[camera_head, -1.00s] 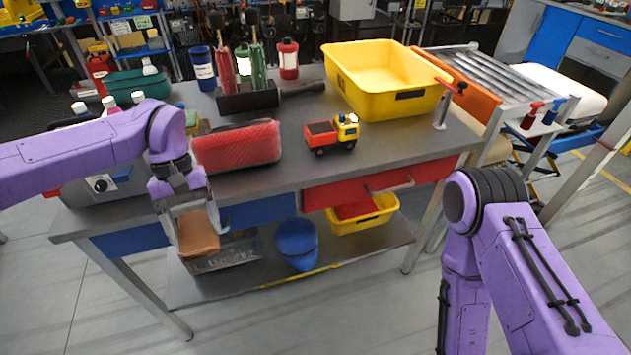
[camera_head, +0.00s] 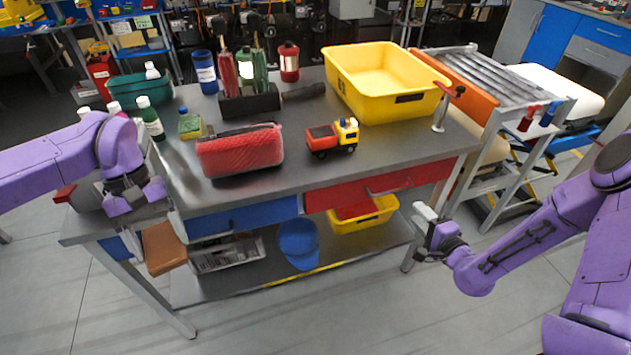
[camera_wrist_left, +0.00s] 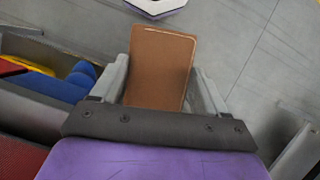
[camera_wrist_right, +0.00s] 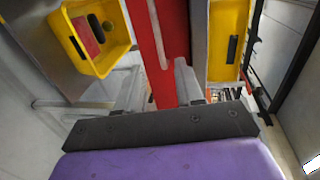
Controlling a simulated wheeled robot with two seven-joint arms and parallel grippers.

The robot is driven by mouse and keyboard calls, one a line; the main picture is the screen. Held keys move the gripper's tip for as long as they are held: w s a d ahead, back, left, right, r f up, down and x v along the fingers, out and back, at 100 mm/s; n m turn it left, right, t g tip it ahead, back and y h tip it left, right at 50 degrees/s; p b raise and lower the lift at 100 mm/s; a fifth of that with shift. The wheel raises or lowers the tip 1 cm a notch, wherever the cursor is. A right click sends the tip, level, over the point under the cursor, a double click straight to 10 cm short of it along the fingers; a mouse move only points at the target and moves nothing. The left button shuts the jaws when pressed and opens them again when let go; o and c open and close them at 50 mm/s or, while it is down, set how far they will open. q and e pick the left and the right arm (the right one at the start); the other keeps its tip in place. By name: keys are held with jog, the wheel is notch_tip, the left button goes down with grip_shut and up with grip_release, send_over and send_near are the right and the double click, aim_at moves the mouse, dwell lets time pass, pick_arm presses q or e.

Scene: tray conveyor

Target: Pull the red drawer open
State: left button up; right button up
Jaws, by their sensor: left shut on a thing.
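The red drawer (camera_head: 340,194) sits under the right part of the tabletop, its front about flush with the table edge. Its pale bar handle (camera_head: 392,187) is on the front. In the right wrist view the red drawer front (camera_wrist_right: 170,45) and handle (camera_wrist_right: 157,32) lie beyond the fingers. My right gripper (camera_head: 422,234) is open and empty, to the right of and below the handle, apart from it. My left gripper (camera_head: 155,232) is shut on a flat brown block (camera_wrist_left: 160,75), held in front of the table's left end.
A blue drawer (camera_head: 240,216) is left of the red one. The tabletop (camera_head: 290,178) holds a red case (camera_head: 240,151), a toy truck (camera_head: 332,138) and a yellow bin (camera_head: 385,85). Below are another yellow bin (camera_head: 365,222) and a blue bucket (camera_head: 299,242). Floor in front is clear.

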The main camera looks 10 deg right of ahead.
aim_at(396, 191)
jog(key=x, duration=1.1)
jog(key=shift+w+a+f, duration=0.1)
jog(key=shift+w+f, duration=0.1)
grip_shut()
